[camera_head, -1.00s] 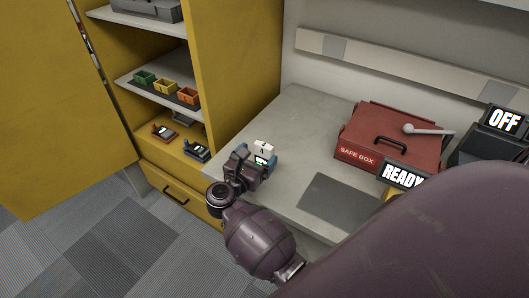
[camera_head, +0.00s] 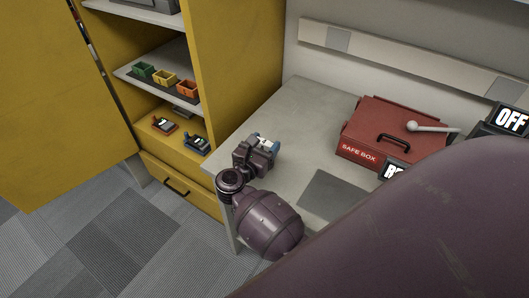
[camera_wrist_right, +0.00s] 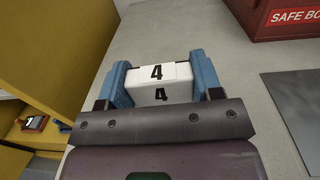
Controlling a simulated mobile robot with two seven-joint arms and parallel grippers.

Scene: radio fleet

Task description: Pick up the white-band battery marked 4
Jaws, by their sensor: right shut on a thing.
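The white battery marked 4 (camera_wrist_right: 158,84) sits between the fingers of my right gripper (camera_wrist_right: 160,94) in the right wrist view, with a black 4 on its top and on its near face. Blue parts flank it on both sides. In the head view my right gripper (camera_head: 264,147) is over the left part of the grey counter, shut on the battery, and only a little white and blue shows past it. I cannot tell whether the battery touches the counter. My left gripper is not in view.
A red safe box (camera_head: 375,130) stands on the counter (camera_head: 300,110) to the right, with a dark mat (camera_head: 335,193) in front. A yellow cabinet (camera_head: 235,75) on the left holds coloured bins (camera_head: 164,79) and two small devices (camera_head: 197,144). An OFF sign (camera_head: 510,119) is at far right.

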